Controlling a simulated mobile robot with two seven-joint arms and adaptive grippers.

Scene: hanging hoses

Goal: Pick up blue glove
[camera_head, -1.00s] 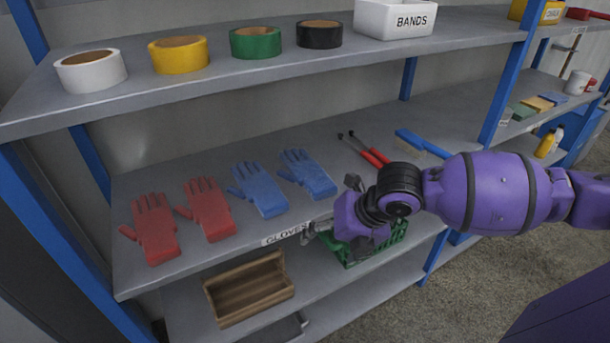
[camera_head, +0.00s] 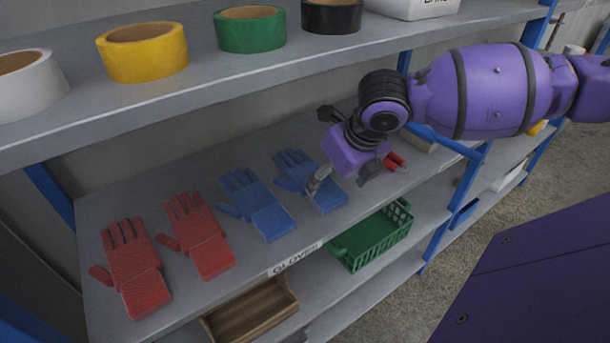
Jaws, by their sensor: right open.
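Two blue gloves lie flat on the middle shelf. The left blue glove (camera_head: 262,212) is fully in view. The right blue glove (camera_head: 297,182) is partly covered by my right gripper (camera_head: 317,152). The right gripper is open and empty, with one finger in front of the right blue glove; I cannot tell whether it touches. My left gripper is not in view.
Two red gloves, one at far left (camera_head: 134,275) and one beside it (camera_head: 200,240), lie left of the blue ones. Tape rolls, including a green one (camera_head: 250,32), stand on the upper shelf (camera_head: 200,100). Below are a green basket (camera_head: 365,240) and a wooden box (camera_head: 250,312).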

